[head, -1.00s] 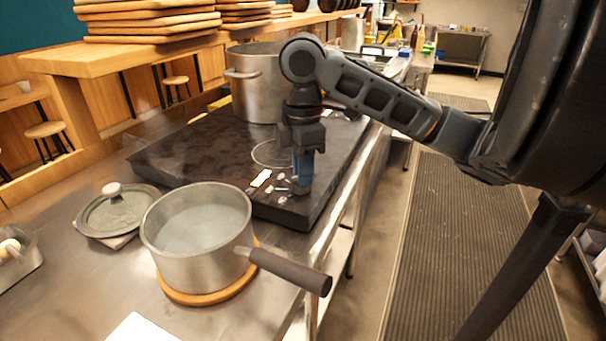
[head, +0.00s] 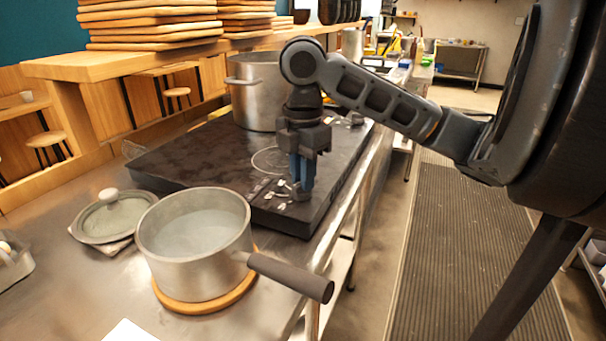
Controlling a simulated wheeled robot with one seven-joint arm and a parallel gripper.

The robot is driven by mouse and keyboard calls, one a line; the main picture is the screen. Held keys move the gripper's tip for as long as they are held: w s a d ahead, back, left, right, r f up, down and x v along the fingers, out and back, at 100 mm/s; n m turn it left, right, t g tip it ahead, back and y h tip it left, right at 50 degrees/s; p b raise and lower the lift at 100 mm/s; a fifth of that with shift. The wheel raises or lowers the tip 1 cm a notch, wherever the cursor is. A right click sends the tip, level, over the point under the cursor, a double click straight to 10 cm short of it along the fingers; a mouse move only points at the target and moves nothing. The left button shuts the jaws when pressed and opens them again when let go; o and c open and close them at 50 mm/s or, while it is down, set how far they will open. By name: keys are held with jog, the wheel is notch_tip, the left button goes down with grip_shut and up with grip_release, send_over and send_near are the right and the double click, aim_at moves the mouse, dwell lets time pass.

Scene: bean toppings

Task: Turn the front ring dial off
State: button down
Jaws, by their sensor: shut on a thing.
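The black cooktop (head: 190,168) lies on the steel counter, with a pale front ring (head: 267,160) marked on its surface. Small light controls (head: 272,193) sit near its front right corner. My gripper (head: 302,192) points straight down at this corner, its blue fingers closed together on a small dial at the control area. The fingers mostly hide the dial, so I cannot tell its angle. A large steel pot (head: 255,92) stands at the back of the cooktop.
A saucepan (head: 195,245) stands on a round wooden trivet (head: 205,303) in front of the cooktop, its dark handle (head: 290,277) pointing right, near my gripper. A glass lid (head: 112,217) lies to the left. Stacked wooden boards (head: 150,25) sit on the shelf behind.

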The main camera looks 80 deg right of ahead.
jog(key=c, duration=1.1)
grip_release()
jog(key=shift+r, duration=0.1)
notch_tip(320, 180, up, 8)
jog(key=shift+f+p, duration=0.2)
jog(key=shift+p, duration=0.45)
